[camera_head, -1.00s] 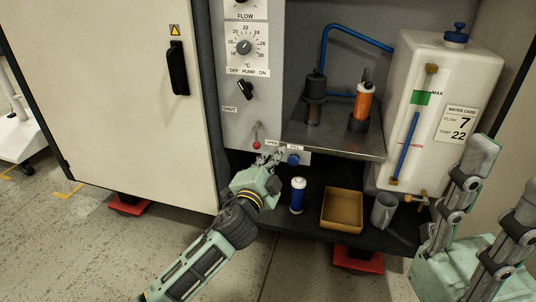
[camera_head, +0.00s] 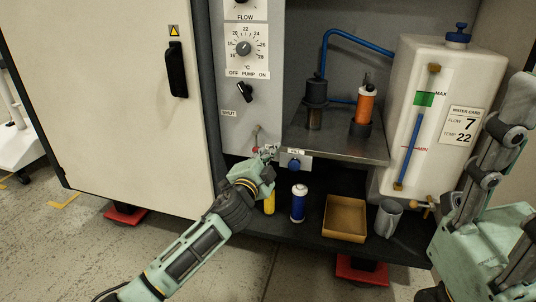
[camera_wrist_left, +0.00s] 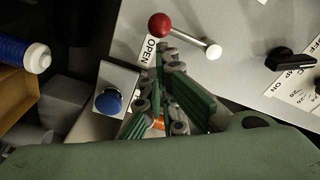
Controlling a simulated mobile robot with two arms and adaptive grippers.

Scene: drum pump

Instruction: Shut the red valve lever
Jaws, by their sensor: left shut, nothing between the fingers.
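The red valve lever (camera_head: 256,136) hangs from the panel, its ball end low beside the OPEN label, partly hidden by my left gripper. In the left wrist view the red ball (camera_wrist_left: 161,26) and its metal rod (camera_wrist_left: 190,38) show clearly. My left gripper (camera_head: 267,153) is shut and empty, its fingertips just right of the ball. In the wrist view the fingertips (camera_wrist_left: 168,55) are close to the lever, over the label's edge; I cannot tell whether they touch. My right gripper (camera_head: 500,185) is at the right edge, fingers apart, partly cut off.
The SHUT label (camera_head: 229,113) is up and left of the lever. A blue button (camera_head: 294,163) sits right of my left gripper. A metal shelf (camera_head: 345,146) juts out at right. Below stand a yellow bottle (camera_head: 269,204), a blue bottle (camera_head: 298,204) and a tan tray (camera_head: 344,219).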

